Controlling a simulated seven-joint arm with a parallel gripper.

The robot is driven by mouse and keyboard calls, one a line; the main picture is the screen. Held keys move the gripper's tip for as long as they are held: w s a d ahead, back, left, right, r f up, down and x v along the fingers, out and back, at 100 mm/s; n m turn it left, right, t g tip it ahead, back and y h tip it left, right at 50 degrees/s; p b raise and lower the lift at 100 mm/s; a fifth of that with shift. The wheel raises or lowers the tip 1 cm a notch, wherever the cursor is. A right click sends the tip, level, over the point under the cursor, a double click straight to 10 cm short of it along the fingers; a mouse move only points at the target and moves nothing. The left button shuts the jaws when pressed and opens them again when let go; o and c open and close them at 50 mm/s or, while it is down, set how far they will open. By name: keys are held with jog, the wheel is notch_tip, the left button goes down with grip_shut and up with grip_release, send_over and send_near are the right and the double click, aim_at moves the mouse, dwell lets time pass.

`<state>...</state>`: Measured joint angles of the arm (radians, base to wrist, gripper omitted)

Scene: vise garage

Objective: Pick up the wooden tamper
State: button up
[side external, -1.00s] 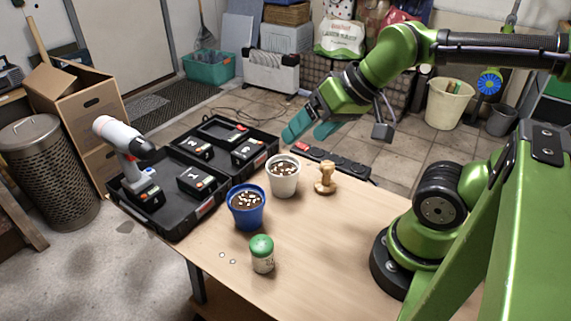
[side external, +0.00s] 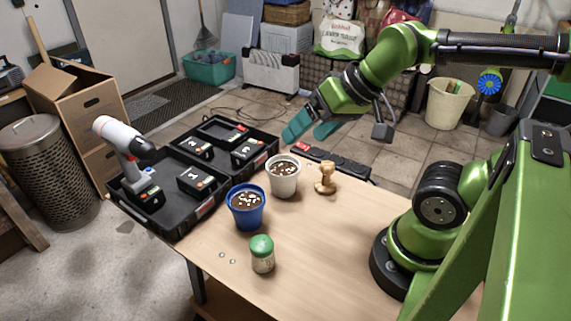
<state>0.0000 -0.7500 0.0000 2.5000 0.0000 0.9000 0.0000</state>
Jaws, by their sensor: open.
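The wooden tamper (side external: 325,178) stands upright on the wooden table, right of the white pot, near the table's back edge. It is light brown with a rounded top, a narrow waist and a wider base. My gripper (side external: 306,131), with teal fingers, hangs above and behind the tamper, a little to its left in the picture. It is open and empty, and apart from the tamper. Nothing hides the tamper.
A white pot (side external: 284,176) with soil stands close left of the tamper, and a blue pot (side external: 247,206) in front of it. A black power strip (side external: 338,163) lies behind. The table's front right is clear.

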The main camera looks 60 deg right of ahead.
jog(key=shift+c, duration=0.3)
jog(key=shift+c, duration=0.5)
jog(key=n+g+h, duration=0.2)
jog(key=n+g, duration=0.5)
send_over(326, 163)
notch_tip(326, 163, down, 6)
jog(key=shift+n, duration=0.3)
jog(key=f, duration=1)
jog(key=shift+s+a+f, duration=0.1)
jog(key=shift+s+a, duration=0.05)
jog(key=shift+s, duration=0.25)
jog(key=shift+w+f, duration=0.15)
jog(key=shift+f, duration=1.3)
jog(key=shift+w+f, duration=0.15)
jog(key=shift+f, duration=1.3)
jog(key=c, duration=1.2)
jog(key=shift+o, duration=0.2)
